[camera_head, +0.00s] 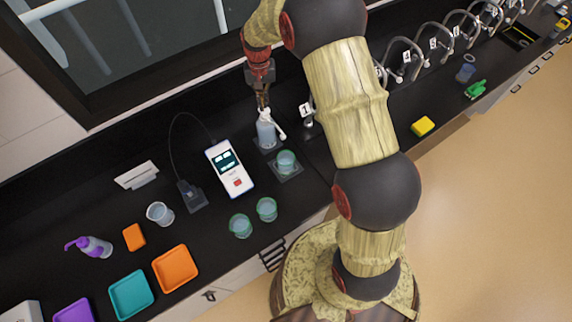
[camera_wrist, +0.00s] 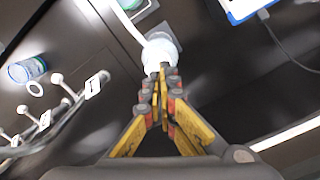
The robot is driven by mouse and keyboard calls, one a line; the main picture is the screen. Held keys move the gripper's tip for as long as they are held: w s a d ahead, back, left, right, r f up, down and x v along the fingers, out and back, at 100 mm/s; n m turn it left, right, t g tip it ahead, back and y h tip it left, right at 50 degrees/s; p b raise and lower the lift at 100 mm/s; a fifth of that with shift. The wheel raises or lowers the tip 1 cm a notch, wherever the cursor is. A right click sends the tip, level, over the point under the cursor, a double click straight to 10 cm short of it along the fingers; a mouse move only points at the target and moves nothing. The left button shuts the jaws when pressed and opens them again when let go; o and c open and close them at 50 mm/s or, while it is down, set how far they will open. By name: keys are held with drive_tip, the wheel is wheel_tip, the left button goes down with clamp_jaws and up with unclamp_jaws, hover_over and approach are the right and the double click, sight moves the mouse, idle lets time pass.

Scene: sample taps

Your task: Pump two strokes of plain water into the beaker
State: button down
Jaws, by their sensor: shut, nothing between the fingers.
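A clear pump bottle with bluish liquid (camera_head: 266,134) and a white pump head stands on a dark square pad on the black bench. My gripper (camera_head: 263,104) points down right over the pump head, fingers shut and empty. In the wrist view the shut fingertips (camera_wrist: 167,72) are at the white pump head (camera_wrist: 159,50); whether they touch or press it I cannot tell. The white spout reaches towards the beaker (camera_head: 286,160), which stands on a dark pad just right of and nearer than the bottle. Only the beaker's greenish edge (camera_wrist: 131,4) shows in the wrist view.
A white meter (camera_head: 230,168) stands left of the beaker. Two greenish beakers (camera_head: 266,209) are nearer the front edge. A purple-topped pump bottle (camera_head: 95,246), a clear cup (camera_head: 160,214) and coloured trays (camera_head: 175,268) are at left. Curved numbered taps (camera_head: 405,58) run along the right.

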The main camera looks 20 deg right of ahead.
drive_tip(key=shift+f+b, duration=0.75)
drive_tip(key=shift+f, duration=0.6)
drive_tip(key=shift+r, duration=0.15)
drive_tip(key=shift+r+p, duration=0.75)
drive_tip(key=shift+r, duration=0.75)
drive_tip(key=shift+r, duration=0.1)
wheel_tip(320, 180, up, 6)
drive_tip(key=p, duration=0.3)
